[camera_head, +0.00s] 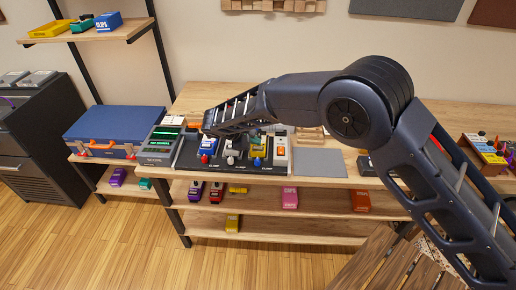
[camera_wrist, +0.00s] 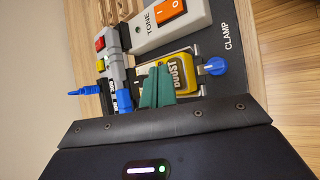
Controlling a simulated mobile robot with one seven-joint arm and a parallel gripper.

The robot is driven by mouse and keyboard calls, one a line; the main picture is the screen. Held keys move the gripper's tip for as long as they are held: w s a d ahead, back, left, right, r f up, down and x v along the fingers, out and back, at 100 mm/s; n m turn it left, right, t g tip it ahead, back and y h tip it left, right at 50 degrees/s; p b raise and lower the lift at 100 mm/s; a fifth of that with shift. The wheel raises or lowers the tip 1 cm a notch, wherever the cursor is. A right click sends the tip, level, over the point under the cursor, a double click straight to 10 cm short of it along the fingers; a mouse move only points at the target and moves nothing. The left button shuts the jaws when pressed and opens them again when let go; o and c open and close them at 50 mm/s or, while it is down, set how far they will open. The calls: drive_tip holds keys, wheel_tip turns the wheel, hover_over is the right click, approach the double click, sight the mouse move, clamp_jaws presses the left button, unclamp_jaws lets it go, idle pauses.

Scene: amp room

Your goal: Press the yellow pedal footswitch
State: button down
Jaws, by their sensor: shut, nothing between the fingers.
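The yellow pedal (camera_head: 258,145), marked BOOST, sits on the dark pedal board (camera_head: 190,158) on the wooden bench. It also shows in the wrist view (camera_wrist: 184,68), beside a blue clamp knob (camera_wrist: 215,66). My gripper's green fingers (camera_wrist: 157,86) are shut and empty, with their tips at the pedal's side and over part of its face. I cannot tell whether they touch it. The pedal's footswitch is not clearly seen; the fingers cover part of the pedal. In the head view my arm reaches over the board and mostly hides the gripper.
A white TONE pedal (camera_wrist: 172,24) with an orange switch stands right beside the yellow one. A blue pedal (camera_head: 208,145) stands at the board's left, next to a grey device (camera_head: 160,145) with a green display. Blue-plugged cables (camera_wrist: 122,100) lie close to the fingers. A grey mat (camera_head: 318,163) is clear.

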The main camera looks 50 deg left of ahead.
sight(255, 149)
drive_tip(key=shift+f, duration=0.2)
idle(0.5)
drive_tip(key=shift+f, duration=0.2)
drive_tip(key=shift+f, duration=0.5)
idle(0.9)
drive_tip(key=shift+r, duration=0.9)
drive_tip(key=shift+r, duration=2.5)
